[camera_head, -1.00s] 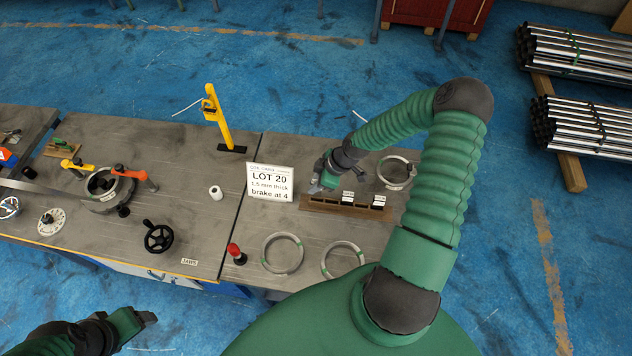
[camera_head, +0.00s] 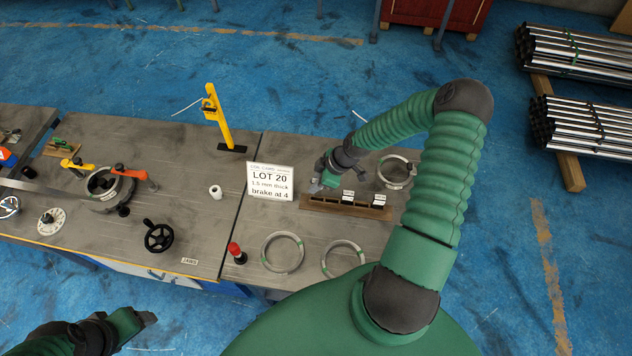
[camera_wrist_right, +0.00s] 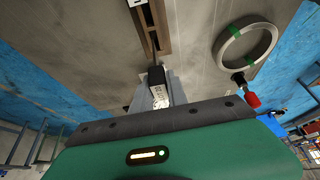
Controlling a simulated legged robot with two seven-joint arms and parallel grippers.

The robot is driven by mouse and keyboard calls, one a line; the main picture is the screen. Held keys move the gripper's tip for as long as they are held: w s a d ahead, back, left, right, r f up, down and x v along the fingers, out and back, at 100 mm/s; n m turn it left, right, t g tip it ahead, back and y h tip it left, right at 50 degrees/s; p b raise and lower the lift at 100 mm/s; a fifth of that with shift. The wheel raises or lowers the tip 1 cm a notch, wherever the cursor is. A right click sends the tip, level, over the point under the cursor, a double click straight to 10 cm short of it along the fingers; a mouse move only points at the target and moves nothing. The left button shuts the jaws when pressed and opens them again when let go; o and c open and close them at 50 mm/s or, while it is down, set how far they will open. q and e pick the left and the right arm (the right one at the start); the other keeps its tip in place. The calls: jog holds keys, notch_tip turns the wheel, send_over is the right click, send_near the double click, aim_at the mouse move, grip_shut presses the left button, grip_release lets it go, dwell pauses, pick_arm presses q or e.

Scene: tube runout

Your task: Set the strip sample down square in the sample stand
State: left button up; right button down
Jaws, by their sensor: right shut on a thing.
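The sample stand (camera_head: 317,203) is a long brown slotted block on the right-hand bench. Two white-labelled samples (camera_head: 348,195) (camera_head: 379,199) stand in its middle and right parts. My right gripper (camera_head: 316,187) is at the stand's left end. In the right wrist view its fingers (camera_wrist_right: 158,95) are shut on the strip sample (camera_wrist_right: 159,93), a small piece with a white printed label and a dark end. The sample points along the slotted stand (camera_wrist_right: 153,30); whether it touches the slot I cannot tell. My left gripper (camera_head: 148,318) is off the bench's front edge, its jaws unclear.
A white LOT 20 sign (camera_head: 270,182) stands just left of the stand. A steel ring (camera_head: 396,172) lies behind it, and two more rings (camera_head: 282,252) (camera_head: 342,258) lie in front. A red-topped piece (camera_head: 236,252) stands near the front edge.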

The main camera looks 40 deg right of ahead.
aim_at(316, 195)
jog(key=shift+f+b, duration=0.3)
jog(key=shift+f, duration=0.25)
jog(key=shift+d+f+b, duration=0.1)
jog(key=shift+f+b, duration=0.65)
jog(key=shift+f, duration=0.35)
jog(key=shift+f+b, duration=0.4)
jog(key=shift+f, duration=0.2)
jog(key=c, duration=1.2)
grip_release()
jog(key=shift+c, duration=0.2)
jog(key=shift+r, duration=0.1)
